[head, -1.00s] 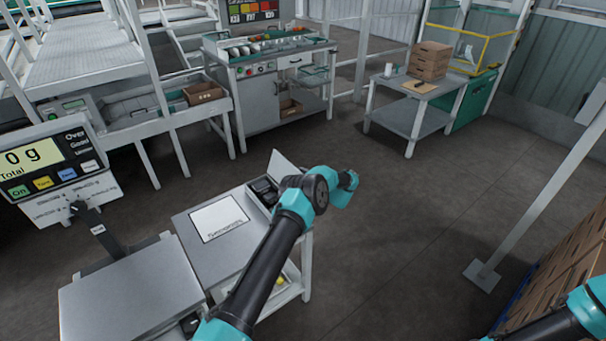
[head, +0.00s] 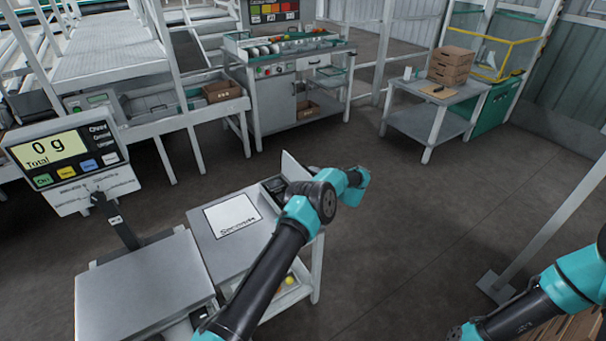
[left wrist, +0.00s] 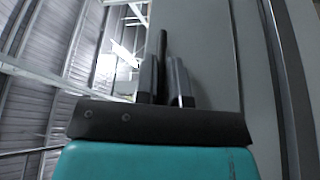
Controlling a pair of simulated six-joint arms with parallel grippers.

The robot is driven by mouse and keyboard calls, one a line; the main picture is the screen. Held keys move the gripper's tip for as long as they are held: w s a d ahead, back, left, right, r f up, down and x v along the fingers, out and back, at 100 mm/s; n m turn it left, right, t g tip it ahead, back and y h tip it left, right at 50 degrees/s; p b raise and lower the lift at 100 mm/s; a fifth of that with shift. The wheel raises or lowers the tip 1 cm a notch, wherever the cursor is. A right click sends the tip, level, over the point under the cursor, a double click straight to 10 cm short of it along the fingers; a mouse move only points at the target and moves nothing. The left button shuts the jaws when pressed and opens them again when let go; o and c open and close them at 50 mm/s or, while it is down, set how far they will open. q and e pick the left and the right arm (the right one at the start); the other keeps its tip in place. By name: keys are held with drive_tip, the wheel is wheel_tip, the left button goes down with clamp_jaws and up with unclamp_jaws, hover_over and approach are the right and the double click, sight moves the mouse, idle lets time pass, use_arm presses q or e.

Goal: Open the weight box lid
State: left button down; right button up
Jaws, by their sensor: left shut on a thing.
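The weight box (head: 272,186) sits at the far right edge of the small bench, with dark weights inside. Its pale lid (head: 296,168) stands up steeply from the box. My left arm reaches over the bench with its wrist just right of the lid, and its fingertips are hidden in the head view. In the left wrist view my left gripper (left wrist: 165,82) is shut on a thin dark piece, which seems to be the lid's handle, in front of a broad grey panel (left wrist: 205,50). My right arm shows at the lower right, its gripper out of view.
A white sheet (head: 232,214) lies on the bench left of the box. A scale with a metal plate (head: 148,282) and a display reading 0 g (head: 62,150) stands at the left. A pale post (head: 550,235) rises at the right. The floor beyond the bench is clear.

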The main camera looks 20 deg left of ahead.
use_arm(q)
drive_tip(key=c, duration=1.2)
unclamp_jaws()
drive_tip(key=shift+d, duration=0.1)
drive_tip(key=v, duration=1.7)
drive_tip(key=shift+d, duration=0.2)
